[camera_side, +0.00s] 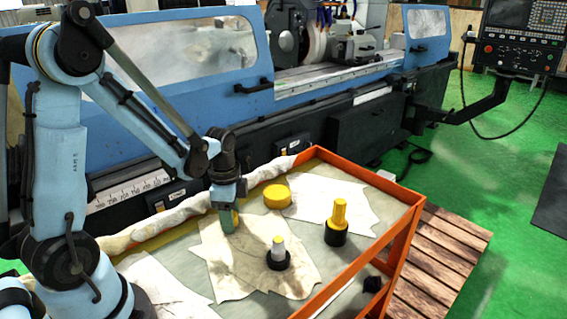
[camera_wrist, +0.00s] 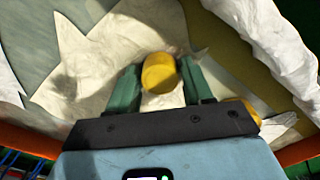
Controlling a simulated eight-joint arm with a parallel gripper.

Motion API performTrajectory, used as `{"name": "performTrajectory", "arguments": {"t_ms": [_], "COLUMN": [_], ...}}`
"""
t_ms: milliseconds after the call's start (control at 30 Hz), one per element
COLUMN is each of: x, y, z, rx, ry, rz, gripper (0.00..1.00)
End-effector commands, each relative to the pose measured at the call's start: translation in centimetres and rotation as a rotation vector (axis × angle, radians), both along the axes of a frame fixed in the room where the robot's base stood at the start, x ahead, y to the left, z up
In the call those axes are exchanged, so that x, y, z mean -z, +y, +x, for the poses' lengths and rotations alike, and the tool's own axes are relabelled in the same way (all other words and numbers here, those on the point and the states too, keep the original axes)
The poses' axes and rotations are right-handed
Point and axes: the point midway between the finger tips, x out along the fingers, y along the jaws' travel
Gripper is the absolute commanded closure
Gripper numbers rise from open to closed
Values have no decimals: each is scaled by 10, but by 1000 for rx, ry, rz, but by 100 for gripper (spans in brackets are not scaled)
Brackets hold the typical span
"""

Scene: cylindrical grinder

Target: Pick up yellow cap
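In the wrist view a small yellow cylindrical cap (camera_wrist: 159,73) lies between my gripper's (camera_wrist: 160,76) two green fingers. The fingers are apart and the cap nearly fills the gap; I cannot tell whether they press on it. In the side view my gripper (camera_side: 228,221) points down, low over the pale cloth on the cart. Its near finger hides whatever is between the fingers. A wider, short yellow cylinder (camera_side: 277,196) lies behind and right of my gripper. A yellow edge (camera_wrist: 246,108) shows beside my gripper's body in the wrist view.
The cart's orange rim (camera_side: 392,232) bounds the work area. A rolled white cloth (camera_side: 183,215) lies along the back edge, before the blue grinder.

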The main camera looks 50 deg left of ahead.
Motion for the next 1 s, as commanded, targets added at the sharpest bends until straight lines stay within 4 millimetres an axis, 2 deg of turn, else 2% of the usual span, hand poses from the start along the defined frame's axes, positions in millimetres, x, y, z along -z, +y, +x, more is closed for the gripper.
{"name": "performTrajectory", "arguments": {"t_ms": [33,200,233,667,767,900,933,1000], "x": [0,0,0,-8,-17,-39,-45,-52], "y": [0,0,0,0,0,0,-2,-20], "z": [0,0,0,0,0,0,-1,-5], "rx": [0,0,0,0,0,0,2,8], "ry": [0,0,0,0,0,0,0,0], "rz": [0,0,0,0,0,0,0,0], "gripper": [58,84,85,85,85,85,85,85]}}
